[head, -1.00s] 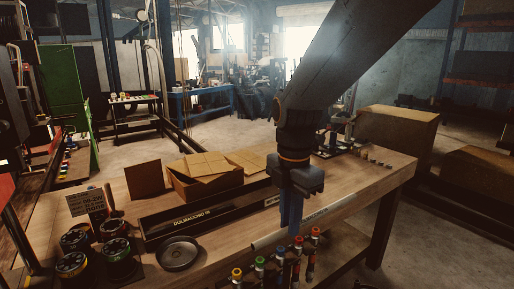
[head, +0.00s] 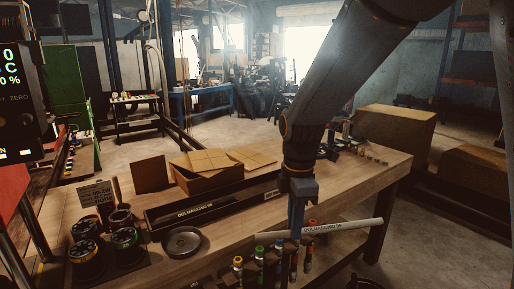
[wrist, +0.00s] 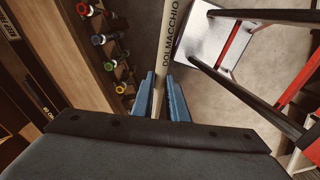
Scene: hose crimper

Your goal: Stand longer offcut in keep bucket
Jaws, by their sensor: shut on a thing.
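My gripper (head: 296,226) is shut on a long pale tube, the offcut (head: 345,228), lettered DOLMACCHIO. It holds the offcut nearly level, in front of the bench's front edge, with the longer part to the right. In the wrist view the blue fingers (wrist: 164,98) close around the offcut (wrist: 166,38), which runs up out of the picture. I cannot make out a bucket marked for keeping; a dark curved rim (head: 370,283) shows at the bottom edge of the head view and could be a container.
Several colour-capped tools (head: 258,262) stand along the bench front below the offcut. A red-and-black frame (wrist: 235,62) stands beside open floor.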

